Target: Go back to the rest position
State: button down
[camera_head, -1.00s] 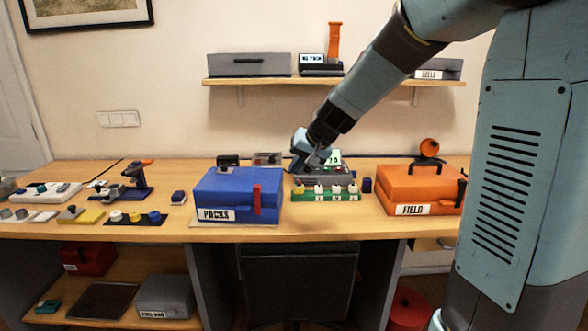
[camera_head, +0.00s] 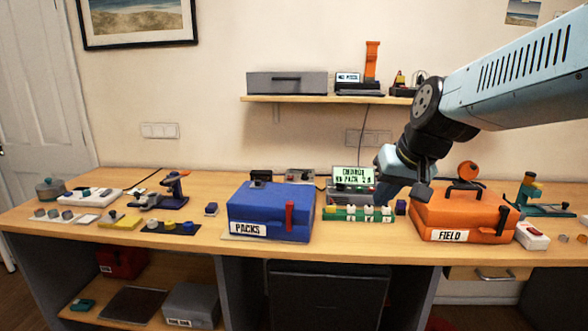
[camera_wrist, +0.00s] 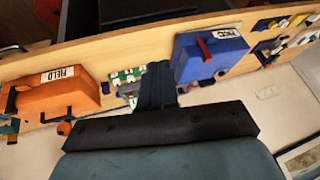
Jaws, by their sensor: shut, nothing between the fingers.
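My gripper (camera_head: 385,192) is shut and empty. In the head view it hangs in front of the small display unit (camera_head: 352,178), at the left edge of the orange FIELD case (camera_head: 455,222). The arm reaches in from the upper right. In the wrist view the dark fingers (camera_wrist: 157,88) show between the orange case (camera_wrist: 58,98) and the blue PACKS case (camera_wrist: 212,55). A green strip with several white-and-yellow pieces (camera_head: 345,214) lies below the gripper; the fingers hide part of this area in the wrist view.
The blue PACKS case (camera_head: 268,212) stands left of the strip. A wall shelf (camera_head: 300,98) with a grey box is behind. Small parts and a dark blue tool (camera_head: 172,190) lie on the left of the bench. A teal stand (camera_head: 530,195) is at the far right.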

jog(key=s+d+h, duration=0.2)
jog(key=s+d, duration=0.3)
jog(key=s, duration=0.6)
jog(key=shift+s+d+f+h, duration=0.25)
jog(key=shift+d+f+h, duration=0.05)
jog(key=shift+d, duration=0.05)
